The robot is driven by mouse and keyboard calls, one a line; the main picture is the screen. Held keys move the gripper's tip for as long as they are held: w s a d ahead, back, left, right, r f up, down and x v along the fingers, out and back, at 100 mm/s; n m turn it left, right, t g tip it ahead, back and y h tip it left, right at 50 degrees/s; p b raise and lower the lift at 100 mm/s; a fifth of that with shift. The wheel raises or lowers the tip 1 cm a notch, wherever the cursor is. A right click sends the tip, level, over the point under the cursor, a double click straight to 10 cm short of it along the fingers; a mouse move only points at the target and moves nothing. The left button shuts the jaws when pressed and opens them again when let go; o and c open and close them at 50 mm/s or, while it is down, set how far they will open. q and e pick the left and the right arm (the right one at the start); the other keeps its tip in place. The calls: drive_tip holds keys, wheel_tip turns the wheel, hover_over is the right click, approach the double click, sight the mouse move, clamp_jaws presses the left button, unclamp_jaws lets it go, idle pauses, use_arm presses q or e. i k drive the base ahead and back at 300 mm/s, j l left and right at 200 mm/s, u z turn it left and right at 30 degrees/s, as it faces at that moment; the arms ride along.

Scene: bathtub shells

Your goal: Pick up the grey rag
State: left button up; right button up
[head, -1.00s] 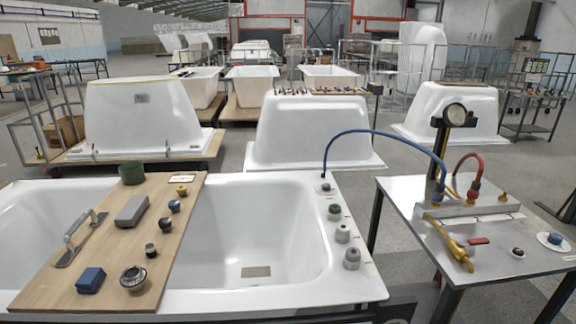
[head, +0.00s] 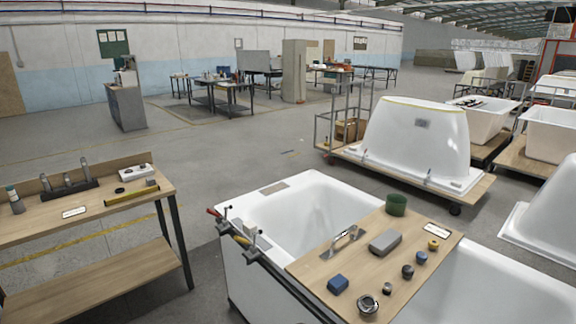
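I cannot make out a grey rag for certain in the head view. A flat grey block (head: 386,242) lies on the wooden board (head: 325,268) across the bathtub; it looks rigid rather than like cloth. A small pale item by the clamps (head: 243,240) at the tub's left end is too small to identify. Neither of my grippers is in view.
A wooden workbench (head: 90,215) with tools stands at left. Open floor lies between them and beyond.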

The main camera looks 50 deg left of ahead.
sight(150, 181)
drive_tip(key=u, duration=2.8)
